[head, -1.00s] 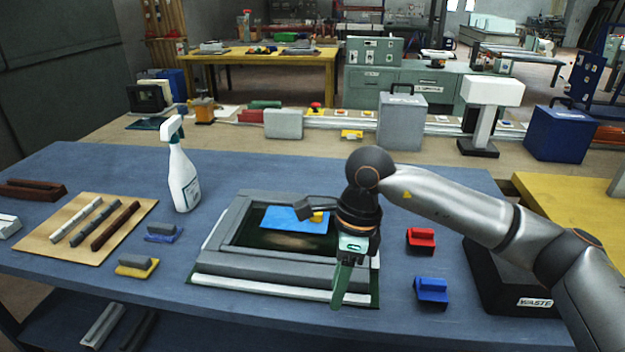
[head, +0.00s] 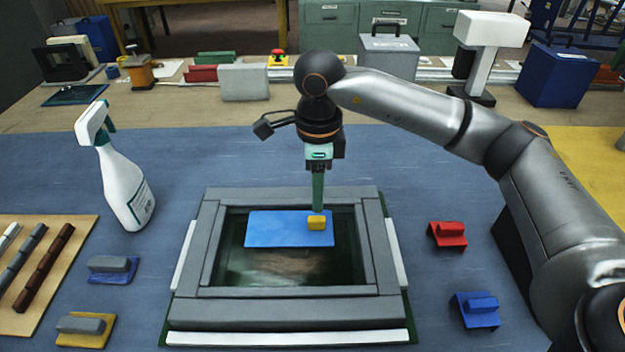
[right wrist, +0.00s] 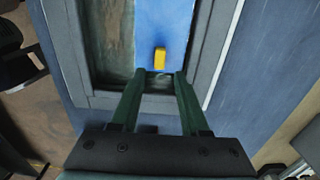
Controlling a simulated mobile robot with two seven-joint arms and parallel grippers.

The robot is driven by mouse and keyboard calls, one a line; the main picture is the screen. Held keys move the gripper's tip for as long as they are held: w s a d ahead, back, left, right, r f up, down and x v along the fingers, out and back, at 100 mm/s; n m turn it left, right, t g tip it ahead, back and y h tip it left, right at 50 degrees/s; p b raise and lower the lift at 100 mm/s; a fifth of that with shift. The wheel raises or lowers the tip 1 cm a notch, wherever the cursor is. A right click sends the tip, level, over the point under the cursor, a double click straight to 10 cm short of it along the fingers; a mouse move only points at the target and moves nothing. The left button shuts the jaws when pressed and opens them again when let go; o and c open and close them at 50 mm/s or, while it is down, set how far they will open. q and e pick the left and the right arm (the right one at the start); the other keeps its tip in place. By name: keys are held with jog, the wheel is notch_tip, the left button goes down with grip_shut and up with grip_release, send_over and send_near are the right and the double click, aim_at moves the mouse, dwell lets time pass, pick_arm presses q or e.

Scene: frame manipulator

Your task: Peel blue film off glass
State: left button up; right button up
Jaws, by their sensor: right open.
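The blue film (head: 275,229) lies on the dark glass (head: 290,265) inside a grey frame (head: 205,245). A small yellow tab (head: 317,223) sits at the film's right end. The tab is not between the fingers as far as I can see. My left gripper is not in view.
A white spray bottle (head: 122,185) stands left of the frame. Blue (head: 112,268) and yellow (head: 85,328) based blocks lie at left, near a wooden board (head: 60,290). Red (head: 447,234) and blue (head: 476,310) blocks lie at right. The blue tabletop behind the frame is clear.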

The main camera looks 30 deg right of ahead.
aim_at(317, 218)
notch_tip(317, 218, down, 6)
jog(key=b, duration=0.3)
jog(key=shift+r, duration=0.25)
jog(key=shift+f+b, duration=0.85)
jog(key=shift+b, duration=0.1)
jog(key=shift+f, duration=0.1)
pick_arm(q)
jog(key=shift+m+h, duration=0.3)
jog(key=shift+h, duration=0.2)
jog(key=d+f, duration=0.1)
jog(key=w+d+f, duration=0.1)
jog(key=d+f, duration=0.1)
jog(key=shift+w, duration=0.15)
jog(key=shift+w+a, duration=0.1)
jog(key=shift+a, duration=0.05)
pick_arm(e)
grip_shut()
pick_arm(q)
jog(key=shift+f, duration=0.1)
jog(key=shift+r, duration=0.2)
pick_arm(e)
jog(key=shift+r, duration=0.2)
pick_arm(q)
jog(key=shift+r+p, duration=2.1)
jog(key=shift+p, duration=0.05)
pick_arm(e)
jog(key=shift+r, duration=3.25)
